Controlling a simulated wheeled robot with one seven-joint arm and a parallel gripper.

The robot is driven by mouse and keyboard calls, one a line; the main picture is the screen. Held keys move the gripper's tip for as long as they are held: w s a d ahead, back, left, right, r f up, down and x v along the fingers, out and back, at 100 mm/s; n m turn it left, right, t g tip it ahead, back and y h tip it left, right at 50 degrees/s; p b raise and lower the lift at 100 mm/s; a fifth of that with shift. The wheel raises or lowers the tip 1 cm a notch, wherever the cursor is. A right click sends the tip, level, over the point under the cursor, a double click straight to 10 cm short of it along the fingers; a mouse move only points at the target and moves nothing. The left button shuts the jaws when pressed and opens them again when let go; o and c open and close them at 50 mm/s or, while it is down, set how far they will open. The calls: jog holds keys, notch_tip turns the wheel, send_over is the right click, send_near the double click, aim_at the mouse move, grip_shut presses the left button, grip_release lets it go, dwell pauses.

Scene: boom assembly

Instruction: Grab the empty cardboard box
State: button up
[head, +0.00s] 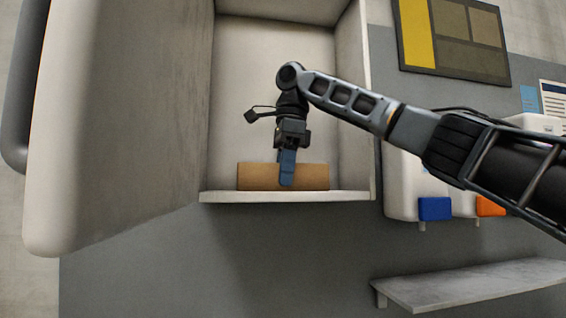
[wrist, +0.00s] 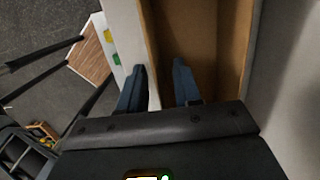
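The cardboard box (head: 257,178) is brown and sits low in the open white cabinet, at the front of its bottom board. My gripper (head: 287,180) points down over the middle of the box, with blue fingers in front of its near side. In the wrist view the box (wrist: 228,50) is open at the top and its visible inside looks empty. My gripper (wrist: 160,78) is open there, one finger inside the box and the other outside, with the box's near wall between them. A gap shows between the fingers; contact with the wall is hard to tell.
A large open door (head: 115,130) stands at the left. White bins with blue (head: 435,208) and orange (head: 490,206) parts hang at the right, above a grey shelf (head: 470,285).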

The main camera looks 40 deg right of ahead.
grip_shut()
dwell(0.3)
dwell(0.3)
